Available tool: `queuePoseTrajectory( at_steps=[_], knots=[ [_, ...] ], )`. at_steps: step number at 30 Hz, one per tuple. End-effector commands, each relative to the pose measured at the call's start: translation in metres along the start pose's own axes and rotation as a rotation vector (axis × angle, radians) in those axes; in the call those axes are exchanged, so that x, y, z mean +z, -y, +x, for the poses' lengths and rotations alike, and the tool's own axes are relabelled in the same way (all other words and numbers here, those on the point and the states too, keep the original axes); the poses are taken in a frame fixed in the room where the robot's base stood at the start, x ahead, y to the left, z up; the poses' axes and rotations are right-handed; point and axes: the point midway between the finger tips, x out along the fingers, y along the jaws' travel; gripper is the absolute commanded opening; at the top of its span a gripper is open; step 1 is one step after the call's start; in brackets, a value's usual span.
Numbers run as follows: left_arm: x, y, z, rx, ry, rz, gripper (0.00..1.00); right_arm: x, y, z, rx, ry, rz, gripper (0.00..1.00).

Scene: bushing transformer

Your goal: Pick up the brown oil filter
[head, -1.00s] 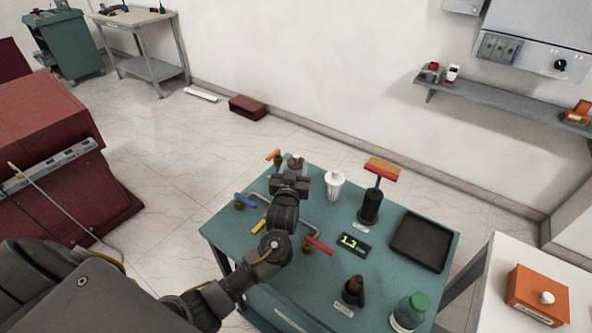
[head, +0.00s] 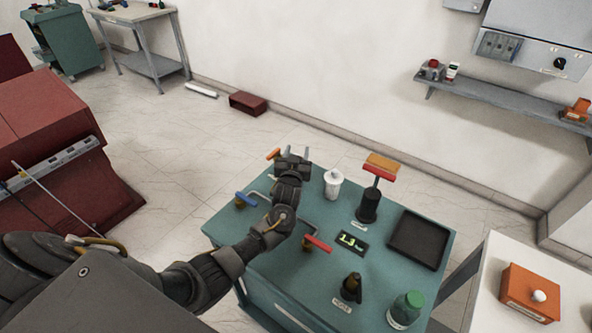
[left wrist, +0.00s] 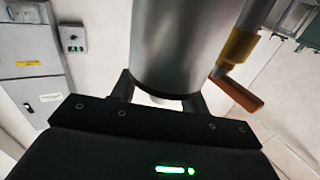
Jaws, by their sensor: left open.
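My left gripper (head: 293,153) is open at the far left corner of the green table, its fingers pointing away from me. In the left wrist view a large grey metal cylinder (left wrist: 185,45) stands close in front of the fingers, partly between them. I cannot tell whether they touch it. A dark brown object (head: 351,287) stands by a label at the table's near edge, away from the gripper. I cannot tell for sure which thing is the brown oil filter. My right gripper is out of view.
An orange handle (head: 272,154) is beside my gripper, also in the left wrist view (left wrist: 238,92). Blue (head: 245,199) and red (head: 318,243) handles, a white canister (head: 333,184), a black pump-like post (head: 369,206), a black tray (head: 418,240) and a green-capped bottle (head: 406,309) share the table.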

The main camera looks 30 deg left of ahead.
Motion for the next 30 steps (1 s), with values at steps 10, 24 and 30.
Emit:
queuePoseTrajectory(
  at_steps=[10,24,30],
  knots=[
    [0.000,0.000,0.000,0.000,0.000,0.000,0.10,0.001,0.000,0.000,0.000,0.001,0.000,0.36],
    [-0.001,0.000,0.000,0.000,-0.001,0.000,0.00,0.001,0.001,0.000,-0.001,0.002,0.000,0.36],
    [-0.011,0.000,0.000,0.000,-0.003,-0.002,0.00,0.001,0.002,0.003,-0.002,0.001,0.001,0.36]
  ],
)
